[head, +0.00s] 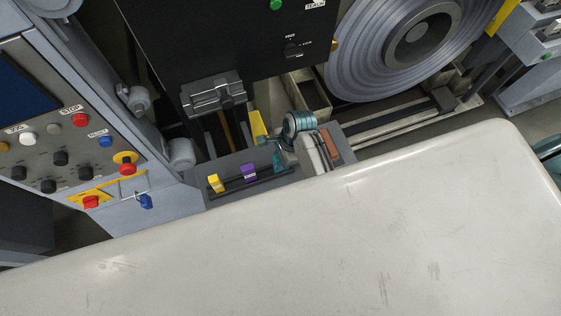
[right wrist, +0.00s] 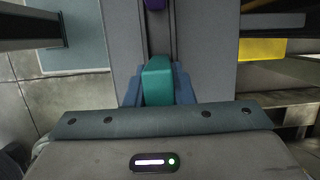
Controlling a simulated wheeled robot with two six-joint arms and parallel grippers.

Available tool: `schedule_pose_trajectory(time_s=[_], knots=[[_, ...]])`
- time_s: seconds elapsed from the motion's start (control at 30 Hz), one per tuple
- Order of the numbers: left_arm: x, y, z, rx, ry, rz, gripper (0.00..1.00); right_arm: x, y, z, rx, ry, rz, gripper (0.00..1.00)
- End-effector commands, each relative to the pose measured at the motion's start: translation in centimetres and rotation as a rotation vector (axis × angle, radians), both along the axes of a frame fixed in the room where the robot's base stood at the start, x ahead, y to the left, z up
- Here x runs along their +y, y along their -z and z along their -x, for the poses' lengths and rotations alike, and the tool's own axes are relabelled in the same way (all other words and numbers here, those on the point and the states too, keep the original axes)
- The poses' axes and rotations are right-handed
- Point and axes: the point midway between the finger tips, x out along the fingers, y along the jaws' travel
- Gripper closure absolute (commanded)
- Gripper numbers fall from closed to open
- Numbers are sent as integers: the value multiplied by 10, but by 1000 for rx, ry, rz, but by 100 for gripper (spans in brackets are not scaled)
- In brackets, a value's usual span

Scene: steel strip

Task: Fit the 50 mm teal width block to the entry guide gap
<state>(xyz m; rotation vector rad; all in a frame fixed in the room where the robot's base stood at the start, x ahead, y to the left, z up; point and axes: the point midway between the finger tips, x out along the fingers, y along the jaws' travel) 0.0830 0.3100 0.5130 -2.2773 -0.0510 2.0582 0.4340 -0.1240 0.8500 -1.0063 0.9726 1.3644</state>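The teal width block (right wrist: 158,82) stands between the two blue fingers of my right gripper (right wrist: 159,94) in the right wrist view. The fingers lie flush against both sides, with no gap showing. In the head view, my right gripper (head: 284,152) points down at the grey rack, and the teal block (head: 279,160) shows partly at its fingers. The block is still over the rack's dark slot; I cannot tell whether it is lifted. I cannot make out the entry guide gap clearly. My left gripper is not in view.
A purple block (head: 249,172) and a yellow block (head: 215,183) stand along the grey rack (head: 229,164). A control panel (head: 60,140) with buttons is at left. A steel coil (head: 400,50) is behind. A broad pale surface (head: 330,240) fills the front.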

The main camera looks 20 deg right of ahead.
Motion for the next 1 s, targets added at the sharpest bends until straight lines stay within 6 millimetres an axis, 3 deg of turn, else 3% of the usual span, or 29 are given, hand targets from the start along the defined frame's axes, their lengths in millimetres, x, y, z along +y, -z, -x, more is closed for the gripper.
schedule_pose_trajectory(time_s=[0.17, 0.63, 1.0], knots=[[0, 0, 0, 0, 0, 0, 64, 0, -3, -1, -2, 1, 0, 100], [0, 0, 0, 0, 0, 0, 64, 0, -37, -1, -2, 0, -1, 100], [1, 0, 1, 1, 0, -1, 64, 0, -41, 0, -1, 0, 0, 100]])
